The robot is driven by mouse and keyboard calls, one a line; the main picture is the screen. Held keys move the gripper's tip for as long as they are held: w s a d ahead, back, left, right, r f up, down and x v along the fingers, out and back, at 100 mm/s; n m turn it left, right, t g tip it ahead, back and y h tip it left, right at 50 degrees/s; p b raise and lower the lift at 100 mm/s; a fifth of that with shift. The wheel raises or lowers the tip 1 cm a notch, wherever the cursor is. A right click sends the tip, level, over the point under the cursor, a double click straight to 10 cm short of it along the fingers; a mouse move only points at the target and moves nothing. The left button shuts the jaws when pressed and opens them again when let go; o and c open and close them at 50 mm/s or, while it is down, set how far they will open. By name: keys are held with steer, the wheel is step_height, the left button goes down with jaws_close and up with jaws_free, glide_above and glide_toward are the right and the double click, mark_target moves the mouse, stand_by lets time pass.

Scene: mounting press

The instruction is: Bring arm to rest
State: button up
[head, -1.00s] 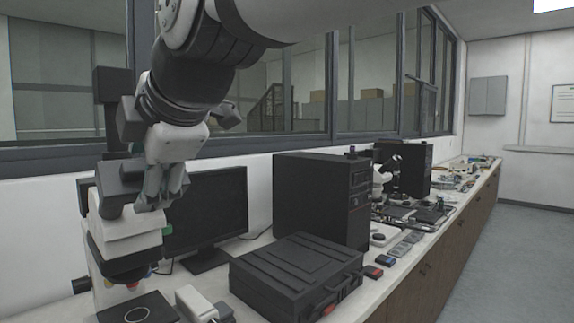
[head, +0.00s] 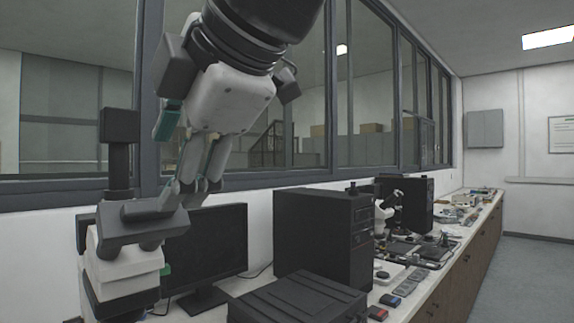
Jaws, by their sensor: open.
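My gripper (head: 198,190) is in the head view at left of centre, pointing down from my arm at the top. It is open, and I see nothing between its fingers. In the picture its fingertips lie in front of the dark arm of the white and black mounting press (head: 122,272) and the upper left of the monitor. I cannot tell whether the fingertips touch the press.
A black monitor (head: 208,250), a black computer tower (head: 322,238) and a black case (head: 298,302) stand on the bench along the windowed wall. A microscope (head: 384,215) and small parts lie farther along. The floor (head: 500,268) at right is clear.

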stand_by(0.3)
steer(key=d+f+m+h+p, duration=0.1)
steer(key=d+f+m+h, duration=0.2)
steer(key=d+f+m, duration=0.55)
steer(key=d+f+m+h+p, duration=0.15)
steer(key=d+f+m, duration=0.4)
steer(key=d, duration=0.65)
steer(key=s+d+f+m+g+h+p, duration=0.1)
steer(key=s+d+f+m+g+h, duration=0.1)
steer(key=s+d+f+m, duration=0.8)
steer(key=d+f+m+h, duration=0.1)
steer(key=d+f+m, duration=0.2)
steer(key=m, duration=0.1)
steer(key=shift+s+f+g+h, duration=0.35)
steer(key=shift+s+f+g, duration=0.05)
steer(key=shift+d, duration=0.1)
